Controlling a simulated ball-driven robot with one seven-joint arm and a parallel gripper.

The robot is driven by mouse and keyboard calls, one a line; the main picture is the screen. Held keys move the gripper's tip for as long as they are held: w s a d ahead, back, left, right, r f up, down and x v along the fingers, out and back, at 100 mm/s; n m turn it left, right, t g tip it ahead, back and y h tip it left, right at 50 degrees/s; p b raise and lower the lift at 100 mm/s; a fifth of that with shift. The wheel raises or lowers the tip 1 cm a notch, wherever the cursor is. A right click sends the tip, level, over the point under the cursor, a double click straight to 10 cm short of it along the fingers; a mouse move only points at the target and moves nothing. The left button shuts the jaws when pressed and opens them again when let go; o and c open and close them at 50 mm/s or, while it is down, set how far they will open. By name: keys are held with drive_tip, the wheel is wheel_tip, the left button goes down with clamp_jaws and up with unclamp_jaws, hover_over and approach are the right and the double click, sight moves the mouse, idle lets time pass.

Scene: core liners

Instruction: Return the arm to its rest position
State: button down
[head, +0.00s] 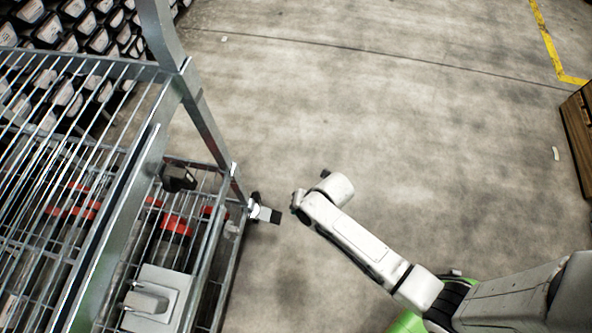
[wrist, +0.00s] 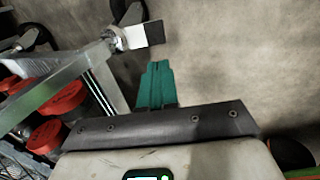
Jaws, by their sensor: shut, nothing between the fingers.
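My gripper shows in the wrist view as two teal fingers (wrist: 157,84) pressed together, with nothing between them. In that view it is over bare floor, just right of a metal cart's corner. In the head view my white arm (head: 345,235) reaches from the lower right toward the middle, bent at the elbow. The gripper itself cannot be made out in the head view.
A metal wire cart (head: 185,70) fills the left, close to my arm. Its caster brake tab (head: 268,214) sticks out toward the arm. Red-capped cylinders (wrist: 62,97) sit on its lower shelf. A wooden crate (head: 578,135) stands at the right.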

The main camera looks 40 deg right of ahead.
idle(0.5)
drive_tip(key=s+d+r+m+g+h, duration=0.1)
drive_tip(key=s+d+r+m, duration=0.1)
drive_tip(key=s+r+m, duration=0.35)
drive_tip(key=s+d+r+m+g+h, duration=0.1)
drive_tip(key=s+d+r+m, duration=0.2)
drive_tip(key=r+m, duration=0.6)
drive_tip(key=s+d+r+m+g+h, duration=0.15)
drive_tip(key=s+r+m, duration=0.25)
drive_tip(key=m, duration=0.7)
wheel_tip(320, 180, up, 27)
drive_tip(key=p, duration=2.6)
drive_tip(key=shift+w+d+r+t+p, duration=0.15)
drive_tip(key=shift+d+t+p, duration=0.2)
drive_tip(key=shift+y, duration=0.25)
